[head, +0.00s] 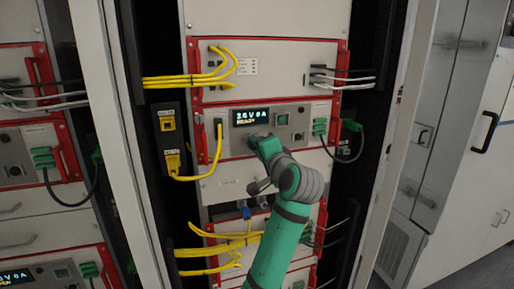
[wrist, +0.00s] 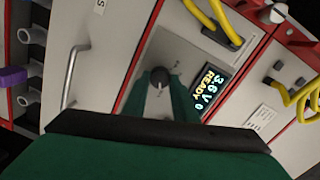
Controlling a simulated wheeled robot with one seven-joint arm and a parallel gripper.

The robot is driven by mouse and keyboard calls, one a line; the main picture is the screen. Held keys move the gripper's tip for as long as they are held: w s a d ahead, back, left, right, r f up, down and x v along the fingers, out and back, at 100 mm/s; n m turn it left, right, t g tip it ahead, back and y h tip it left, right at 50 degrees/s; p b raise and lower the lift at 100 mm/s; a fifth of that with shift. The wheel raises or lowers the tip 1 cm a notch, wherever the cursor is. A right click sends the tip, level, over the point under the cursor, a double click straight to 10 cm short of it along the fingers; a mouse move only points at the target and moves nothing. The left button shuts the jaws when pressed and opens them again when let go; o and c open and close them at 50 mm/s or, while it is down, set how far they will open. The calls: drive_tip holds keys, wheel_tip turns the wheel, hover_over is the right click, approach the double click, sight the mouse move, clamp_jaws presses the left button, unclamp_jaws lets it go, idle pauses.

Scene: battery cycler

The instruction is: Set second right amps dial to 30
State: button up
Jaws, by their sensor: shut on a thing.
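The cycler unit in the rack has a lit display (head: 251,116) reading 3.6 V 0 A with READY below. The display also shows in the wrist view (wrist: 208,90), with its amps end partly cut off. In the head view my gripper (head: 264,147) reaches the panel just below the display and hides the dial. The dial's scale marks are too small to read.
Yellow cables (head: 205,80) hang above and left of the panel. A green connector (head: 320,126) with a black cable is at its right. A metal handle (wrist: 73,75) stands out from the neighbouring panel in the wrist view. Open floor lies at the lower right.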

idle(0.3)
drive_tip(key=o, duration=1)
drive_tip(key=shift+o, duration=0.2)
drive_tip(key=v, duration=1.1)
